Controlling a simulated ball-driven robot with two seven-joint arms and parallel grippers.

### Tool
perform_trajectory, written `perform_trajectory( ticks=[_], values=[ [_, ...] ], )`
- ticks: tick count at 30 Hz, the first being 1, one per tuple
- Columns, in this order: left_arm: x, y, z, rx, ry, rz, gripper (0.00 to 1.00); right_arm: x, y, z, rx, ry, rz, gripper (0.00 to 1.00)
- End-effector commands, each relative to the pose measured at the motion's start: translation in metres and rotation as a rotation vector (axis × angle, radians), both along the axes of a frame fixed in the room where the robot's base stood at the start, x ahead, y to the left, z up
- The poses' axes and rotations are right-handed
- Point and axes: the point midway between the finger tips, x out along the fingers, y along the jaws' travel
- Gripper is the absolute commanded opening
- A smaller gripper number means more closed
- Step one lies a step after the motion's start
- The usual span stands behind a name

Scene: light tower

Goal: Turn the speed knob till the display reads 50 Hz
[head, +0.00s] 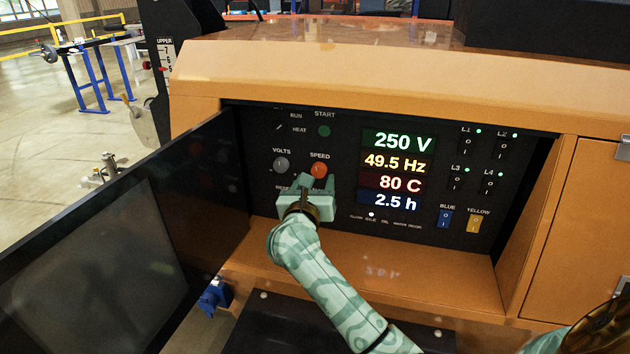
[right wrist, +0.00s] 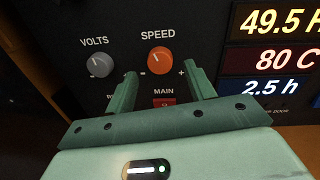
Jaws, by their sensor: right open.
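The orange speed knob (head: 319,170) is on the black control panel (head: 350,140), under the label SPEED. In the right wrist view the knob (right wrist: 160,60) shows whole, with minus and plus marks below it. The display (head: 396,162) reads 49.5 Hz on its second line. My right gripper (head: 315,180) is just below the knob. In the right wrist view its two fingers (right wrist: 163,75) are open and spread to either side below the knob, with nothing between them. I cannot tell whether they touch the panel. My left gripper is not in view.
The grey volts knob (head: 281,164) is close on the left of the speed knob. A red main switch (right wrist: 164,102) lies below it, between my fingers. An open dark door (head: 110,250) stands at the left. Blue (head: 445,219) and yellow (head: 474,224) switches are at the right.

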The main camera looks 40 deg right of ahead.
Motion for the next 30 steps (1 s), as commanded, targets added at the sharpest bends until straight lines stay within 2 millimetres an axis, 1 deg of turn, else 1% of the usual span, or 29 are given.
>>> perform_trajectory(
  ticks=[3,6,15,16,17,18,20,21,25,30],
  values=[
    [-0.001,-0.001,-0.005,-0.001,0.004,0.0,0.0,0.012,-0.012,-0.001,-0.003,0.0,0.0,0.54],
    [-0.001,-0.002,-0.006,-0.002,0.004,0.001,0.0,0.017,-0.017,-0.001,-0.001,0.001,0.0,0.54],
    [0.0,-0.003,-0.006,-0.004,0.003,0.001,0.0,0.019,-0.019,0.001,-0.001,-0.001,0.0,0.54],
    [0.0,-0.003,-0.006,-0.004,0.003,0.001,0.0,0.019,-0.019,0.001,-0.001,-0.001,0.0,0.51],
    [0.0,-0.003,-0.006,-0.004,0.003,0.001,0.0,0.019,-0.019,0.001,-0.001,-0.001,0.0,0.43],
    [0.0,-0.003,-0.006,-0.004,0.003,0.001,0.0,0.019,-0.019,0.0,-0.001,-0.001,0.001,0.32],
    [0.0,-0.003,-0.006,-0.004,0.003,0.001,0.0,0.019,-0.019,0.0,-0.001,-0.001,0.0,0.15],
    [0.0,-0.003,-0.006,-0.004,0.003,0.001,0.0,0.019,-0.019,0.0,-0.001,-0.001,0.001,0.09],
    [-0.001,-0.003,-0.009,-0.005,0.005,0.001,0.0,0.019,-0.019,-0.002,0.013,-0.014,0.001,0.1],
    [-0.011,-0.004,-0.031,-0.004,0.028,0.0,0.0,0.02,-0.018,-0.009,0.154,-0.176,0.001,0.1]
  ],
)
